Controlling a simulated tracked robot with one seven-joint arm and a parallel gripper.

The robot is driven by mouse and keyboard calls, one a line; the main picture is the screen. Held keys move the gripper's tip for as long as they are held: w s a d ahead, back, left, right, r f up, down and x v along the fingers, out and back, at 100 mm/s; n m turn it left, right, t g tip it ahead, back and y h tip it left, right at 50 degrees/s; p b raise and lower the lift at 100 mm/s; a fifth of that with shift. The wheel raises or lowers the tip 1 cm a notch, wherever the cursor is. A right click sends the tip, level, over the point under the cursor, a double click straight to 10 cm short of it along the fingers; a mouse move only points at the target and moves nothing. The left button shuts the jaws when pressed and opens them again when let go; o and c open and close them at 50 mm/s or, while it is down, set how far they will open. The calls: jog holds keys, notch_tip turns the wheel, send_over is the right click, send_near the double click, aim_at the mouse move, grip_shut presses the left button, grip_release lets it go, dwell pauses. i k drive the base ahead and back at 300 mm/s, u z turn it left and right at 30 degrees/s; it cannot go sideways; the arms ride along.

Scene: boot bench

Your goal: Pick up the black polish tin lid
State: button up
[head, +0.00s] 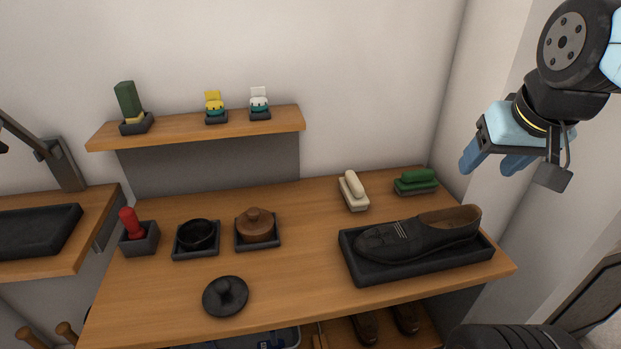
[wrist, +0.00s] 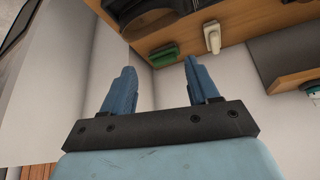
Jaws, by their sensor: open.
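The black polish tin lid (head: 225,296) lies on the bench top near its front edge, left of centre. It is round and dark with a raised knob in the middle. Behind it a black open tin (head: 196,236) sits in a square dark tray. My gripper (head: 490,166) is raised at the upper right in the head view, far from the lid. In the wrist view my gripper (wrist: 160,88) has its two blue fingers apart with nothing between them. The lid does not show in the wrist view.
A brown lidded tin (head: 257,227) and a red-handled item (head: 130,223) stand left on the bench (head: 300,285). A black shoe (head: 420,237) lies in a dark tray at right. White (head: 353,190) and green (head: 416,182) brushes sit behind. A shelf (head: 195,128) hangs above.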

aim_at(225, 296)
jog(key=u, duration=1.25)
jog(key=k, duration=0.8)
jog(key=u, duration=0.35)
jog(key=i, duration=0.5)
jog(key=z, duration=0.05)
